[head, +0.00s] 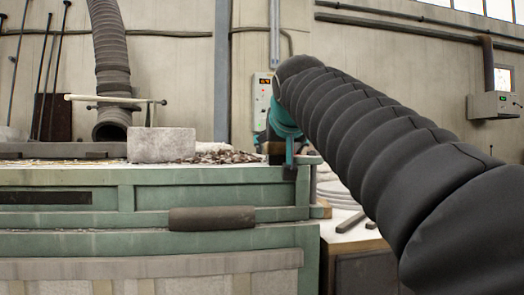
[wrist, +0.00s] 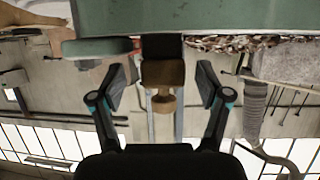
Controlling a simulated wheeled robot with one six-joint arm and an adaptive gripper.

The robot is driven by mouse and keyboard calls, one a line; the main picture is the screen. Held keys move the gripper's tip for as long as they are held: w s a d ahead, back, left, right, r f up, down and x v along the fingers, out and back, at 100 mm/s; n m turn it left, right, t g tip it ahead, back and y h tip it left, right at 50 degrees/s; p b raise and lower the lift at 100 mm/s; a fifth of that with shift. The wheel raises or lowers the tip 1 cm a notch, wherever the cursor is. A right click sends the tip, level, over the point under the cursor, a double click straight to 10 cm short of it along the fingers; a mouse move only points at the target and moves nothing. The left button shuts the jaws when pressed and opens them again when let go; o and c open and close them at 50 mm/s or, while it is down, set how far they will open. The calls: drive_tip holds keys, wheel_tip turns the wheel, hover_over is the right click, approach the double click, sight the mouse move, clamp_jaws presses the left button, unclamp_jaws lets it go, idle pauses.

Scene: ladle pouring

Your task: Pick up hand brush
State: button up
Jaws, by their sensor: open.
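The hand brush shows in the wrist view, which looks upside down. It has a brown wooden body with a knobbed handle (wrist: 163,75) and a dark bristle part against the green edge. My gripper (wrist: 161,88) is open, with one finger on each side of the brush. Gaps show between the brush and both fingers. In the head view, my gripper (head: 285,145) is at the right end of the green bench, behind my black-sleeved arm. Only a small brown-dark patch shows beside it there, and most of the brush is hidden or too small to tell.
The green bench (head: 160,222) has a grey stone block (head: 161,144) and a pile of brown chips (head: 225,156) on top. A dark padded bar (head: 212,218) juts from its front. A large ribbed hose (head: 112,60) hangs behind.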

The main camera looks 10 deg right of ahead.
sight(276, 151)
drive_tip(key=x, duration=0.4)
drive_tip(key=shift+w+a, duration=0.1)
drive_tip(key=shift+w, duration=0.1)
drive_tip(key=c, duration=1.3)
drive_tip(key=shift+r, duration=0.1)
